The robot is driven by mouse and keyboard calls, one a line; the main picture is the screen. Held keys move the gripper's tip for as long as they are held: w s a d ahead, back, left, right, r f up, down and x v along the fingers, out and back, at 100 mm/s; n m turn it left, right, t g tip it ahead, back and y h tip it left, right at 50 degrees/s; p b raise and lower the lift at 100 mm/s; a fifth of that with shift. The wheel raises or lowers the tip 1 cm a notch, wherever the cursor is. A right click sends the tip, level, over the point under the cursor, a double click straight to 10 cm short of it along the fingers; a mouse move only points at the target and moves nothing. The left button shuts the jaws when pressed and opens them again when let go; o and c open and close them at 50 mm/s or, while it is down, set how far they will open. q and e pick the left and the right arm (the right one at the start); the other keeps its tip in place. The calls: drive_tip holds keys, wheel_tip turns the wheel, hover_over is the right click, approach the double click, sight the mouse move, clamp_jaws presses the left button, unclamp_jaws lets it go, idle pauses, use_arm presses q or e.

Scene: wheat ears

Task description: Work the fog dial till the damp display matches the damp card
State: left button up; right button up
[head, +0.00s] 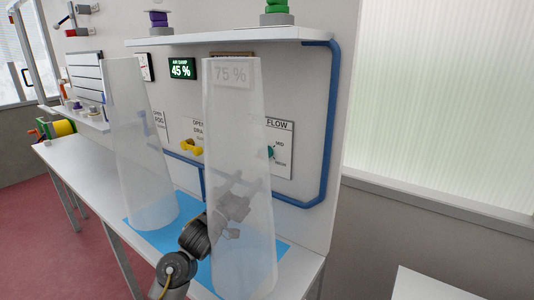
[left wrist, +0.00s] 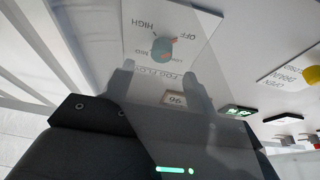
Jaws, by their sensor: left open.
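The damp display (head: 183,69) is a green panel on the wall board and reads 45 %. The fog dial (head: 270,152) is a teal knob on a white FLOW plate (head: 283,135), partly hidden by the sleeve. The left wrist view shows the dial (left wrist: 163,50) with a red mark, its plate marked OFF and HIGH; the exact setting is unclear. My left gripper (head: 238,190) is open and blurred behind the sleeve, below and left of the dial. My right gripper is out of view.
Two tall translucent sleeves, left (head: 143,150) and right (head: 238,120), stand over a blue mat (head: 150,238) on the white bench (head: 75,165). A yellow handle (head: 190,147) sits on the drain plate. A blue pipe (head: 328,120) runs down the board's right side.

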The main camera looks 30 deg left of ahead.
sight(262, 155)
use_arm(q)
drive_tip(key=p+x, duration=0.1)
drive_tip(key=x, duration=0.2)
drive_tip(key=p+x, duration=0.1)
drive_tip(key=x, duration=0.1)
drive_tip(key=r+p+x, duration=0.1)
drive_tip(key=x, duration=0.2)
drive_tip(key=shift+w+a+r, duration=0.1)
drive_tip(key=shift+a+r, duration=0.1)
drive_tip(key=shift+a, duration=0.05)
drive_tip(key=shift+w+r, duration=0.1)
drive_tip(key=shift+w, duration=0.2)
drive_tip(key=shift+w+d, duration=0.1)
drive_tip(key=shift+w, duration=0.15)
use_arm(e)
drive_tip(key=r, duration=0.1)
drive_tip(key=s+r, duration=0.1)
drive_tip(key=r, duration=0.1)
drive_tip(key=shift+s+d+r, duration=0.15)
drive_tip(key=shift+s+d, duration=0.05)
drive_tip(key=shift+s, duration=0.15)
use_arm(q)
drive_tip(key=c, duration=1)
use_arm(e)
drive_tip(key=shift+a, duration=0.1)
use_arm(q)
drive_tip(key=shift+m, duration=0.3)
